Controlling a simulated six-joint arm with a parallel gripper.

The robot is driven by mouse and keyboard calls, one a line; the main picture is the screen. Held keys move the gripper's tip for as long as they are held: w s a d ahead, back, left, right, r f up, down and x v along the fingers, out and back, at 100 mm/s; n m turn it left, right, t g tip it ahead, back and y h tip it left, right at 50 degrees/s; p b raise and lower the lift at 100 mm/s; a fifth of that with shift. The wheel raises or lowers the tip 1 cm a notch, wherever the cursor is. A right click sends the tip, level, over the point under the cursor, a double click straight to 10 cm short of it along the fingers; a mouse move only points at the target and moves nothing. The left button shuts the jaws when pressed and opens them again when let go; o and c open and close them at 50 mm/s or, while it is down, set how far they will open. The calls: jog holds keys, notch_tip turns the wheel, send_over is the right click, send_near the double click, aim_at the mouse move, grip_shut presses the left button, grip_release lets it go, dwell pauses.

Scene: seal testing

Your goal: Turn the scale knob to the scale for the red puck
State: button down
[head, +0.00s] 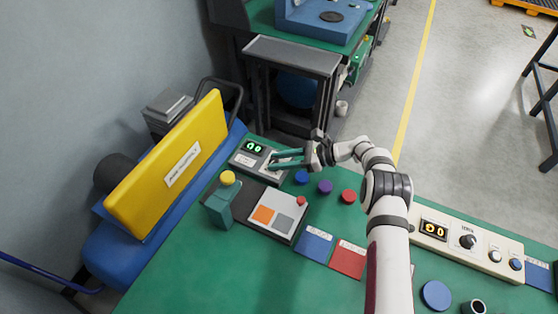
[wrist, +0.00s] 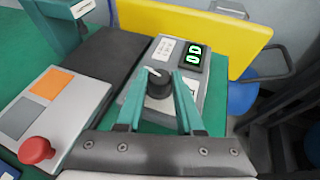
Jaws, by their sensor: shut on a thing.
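The scale knob (wrist: 159,86) is a dark round knob with a white pointer mark, on a light grey box (head: 248,162). The pointer is turned toward the left in the wrist view. The box's green display (wrist: 193,55) seems to read 00; it also shows in the head view (head: 253,146). My gripper (head: 272,160) has its long teal fingers on both sides of the knob and is shut on it. In the head view the fingers largely hide the knob. The red puck (head: 348,196) lies on the green table, right of the blue and purple pucks.
A panel with a red button (head: 300,201) and a teal post with a yellow top (head: 228,178) stand close by. A yellow case (head: 170,160) is behind. Blue (head: 314,245) and red (head: 348,259) squares lie in front. A second knob panel (head: 480,245) is at right.

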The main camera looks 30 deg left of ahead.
jog(key=shift+n+g, duration=0.6)
jog(key=shift+g, duration=0.1)
jog(key=c, duration=0.5)
grip_release()
jog(key=shift+c, duration=0.2)
jog(key=shift+w, duration=0.1)
jog(key=v, duration=0.7)
jog(key=shift+d+r, duration=0.15)
jog(key=shift+r, duration=0.1)
jog(key=s+d+r+m+t+h, duration=0.4)
jog(key=r+t, duration=0.2)
jog(key=r, duration=0.3)
jog(key=x, duration=1.5)
jog(key=shift+a+f, duration=0.1)
jog(key=shift+f, duration=0.05)
